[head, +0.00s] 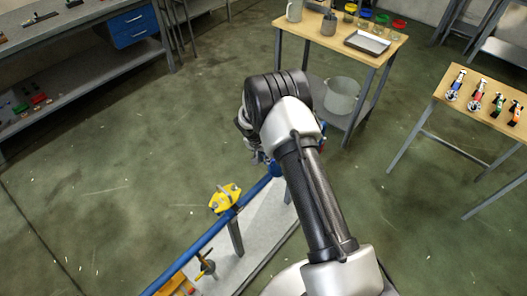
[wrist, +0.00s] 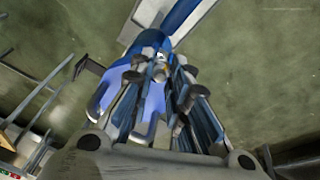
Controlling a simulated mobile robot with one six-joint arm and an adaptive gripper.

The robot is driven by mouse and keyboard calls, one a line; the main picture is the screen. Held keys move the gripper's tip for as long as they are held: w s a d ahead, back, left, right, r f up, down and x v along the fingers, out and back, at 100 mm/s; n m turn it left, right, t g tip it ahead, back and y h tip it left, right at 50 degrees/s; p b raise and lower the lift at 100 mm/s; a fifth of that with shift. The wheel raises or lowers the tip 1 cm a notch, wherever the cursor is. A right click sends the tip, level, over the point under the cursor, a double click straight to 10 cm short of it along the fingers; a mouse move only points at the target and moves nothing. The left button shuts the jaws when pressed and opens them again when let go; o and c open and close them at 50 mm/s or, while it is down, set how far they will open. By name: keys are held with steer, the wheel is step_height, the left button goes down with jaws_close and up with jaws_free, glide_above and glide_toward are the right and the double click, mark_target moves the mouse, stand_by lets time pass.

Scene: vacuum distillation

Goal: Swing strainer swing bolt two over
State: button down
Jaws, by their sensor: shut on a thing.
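The strainer (wrist: 104,97) is a blue metal body with several bolts and nuts crowded around its top, seen in the wrist view. My gripper (wrist: 158,78) reaches into this cluster from the bottom of the picture. It is shut on one swing bolt, but the fingers, bolts and blue metal overlap, so which bolt it is and its exact tilt are hard to tell. In the head view my arm covers the gripper and nearly all of the strainer.
A blue pipe (head: 205,240) runs along a low grey stand, with a yellow fitting (head: 225,198) on it. A wooden table (head: 345,62) with jars and a tray stands behind. Another table (head: 480,125) with small tools stands right. Open green floor lies left.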

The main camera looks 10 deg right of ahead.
steer(key=shift+w+d+r+g+y+p, duration=0.1)
steer(key=shift+w+d+g+y+p, duration=0.2)
steer(key=shift+w+d+g+y, duration=0.35)
steer(key=shift+w+d+r+g+y+b, duration=0.1)
steer(key=shift+d+g+y+b, duration=0.3)
steer(key=shift+y+b, duration=0.65)
steer(key=c, duration=1.7)
jaws_free()
steer(key=shift+d, duration=0.1)
steer(key=r, duration=1.2)
steer(key=shift+w+d, duration=0.1)
steer(key=shift+w, duration=0.1)
